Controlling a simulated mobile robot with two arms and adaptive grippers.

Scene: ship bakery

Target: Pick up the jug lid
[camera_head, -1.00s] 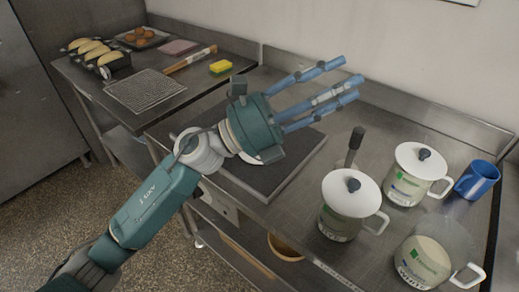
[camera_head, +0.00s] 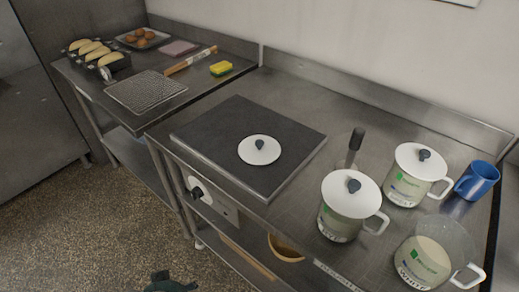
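A round white jug lid with a dark grey knob (camera_head: 260,150) lies flat, knob up, on the dark square plate (camera_head: 205,131) set on the steel counter. An open jug without a lid (camera_head: 425,262) stands at the front right of the counter, with pale contents. Two other jugs, front (camera_head: 340,222) and back (camera_head: 404,188), wear similar white lids. Neither of my grippers is in view; only a small teal part of my own body shows at the bottom edge.
A blue mug (camera_head: 477,180) is at the far right. The left table holds a wire rack (camera_head: 146,90), a yellow-green sponge (camera_head: 220,68), loaves and a rolling pin. The counter behind the plate is clear.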

